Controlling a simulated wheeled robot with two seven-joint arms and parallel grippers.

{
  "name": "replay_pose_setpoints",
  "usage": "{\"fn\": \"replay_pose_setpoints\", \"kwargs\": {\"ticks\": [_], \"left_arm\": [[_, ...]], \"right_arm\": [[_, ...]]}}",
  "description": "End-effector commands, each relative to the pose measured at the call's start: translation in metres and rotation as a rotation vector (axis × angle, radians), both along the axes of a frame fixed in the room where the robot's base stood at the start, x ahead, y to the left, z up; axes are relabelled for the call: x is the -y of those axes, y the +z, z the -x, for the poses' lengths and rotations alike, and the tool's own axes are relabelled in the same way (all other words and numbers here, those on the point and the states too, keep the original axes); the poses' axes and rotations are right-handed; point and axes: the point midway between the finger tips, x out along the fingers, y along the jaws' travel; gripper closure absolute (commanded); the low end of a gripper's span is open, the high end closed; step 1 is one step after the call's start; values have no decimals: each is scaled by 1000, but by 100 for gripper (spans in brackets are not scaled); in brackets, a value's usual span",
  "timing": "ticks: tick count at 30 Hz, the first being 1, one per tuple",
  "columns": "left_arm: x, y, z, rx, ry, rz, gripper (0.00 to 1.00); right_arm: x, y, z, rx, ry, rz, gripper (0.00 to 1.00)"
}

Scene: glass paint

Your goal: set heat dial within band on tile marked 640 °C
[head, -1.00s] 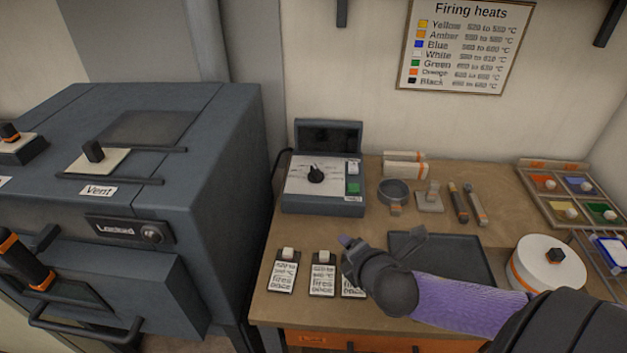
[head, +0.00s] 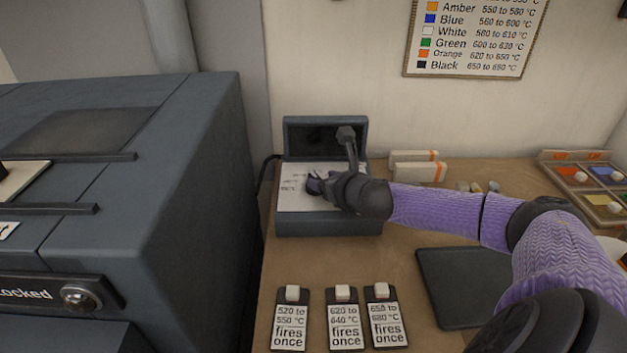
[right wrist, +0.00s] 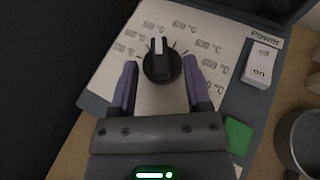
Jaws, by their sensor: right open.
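The heat dial (right wrist: 162,62) is a black knob with a white pointer line, on the white face (right wrist: 118,75) of the grey controller box (head: 330,225). In the head view my right gripper (head: 322,184) hides the dial and much of the face. My left gripper is not in view.
Three tags stand at the front, reading 520 to 550 (head: 290,320), 620 to 640 (head: 344,320) and 650 to 680 °C (head: 385,318). A power switch (right wrist: 261,68) and green button (right wrist: 237,135) sit beside the dial. A firing heats chart (head: 470,35) hangs above. A dark tray (head: 465,285) lies right.

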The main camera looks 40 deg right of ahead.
Motion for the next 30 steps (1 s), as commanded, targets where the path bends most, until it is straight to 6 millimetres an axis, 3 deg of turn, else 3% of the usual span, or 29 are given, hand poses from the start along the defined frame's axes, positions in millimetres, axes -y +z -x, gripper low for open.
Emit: {"fn": "replay_pose_setpoints", "kwargs": {"ticks": [9, 19, 20, 28, 30], "left_arm": [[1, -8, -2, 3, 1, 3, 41], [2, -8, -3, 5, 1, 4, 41], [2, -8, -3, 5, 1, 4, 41], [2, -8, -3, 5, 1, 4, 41], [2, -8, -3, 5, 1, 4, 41]], "right_arm": [[6, -15, -35, 1, -1, -2, 38], [6, -16, -39, 0, 1, 1, 38], [6, -16, -39, 0, 1, 1, 40], [6, -16, -38, 0, 0, 1, 98], [6, -16, -38, 0, 0, 1, 100]]}}
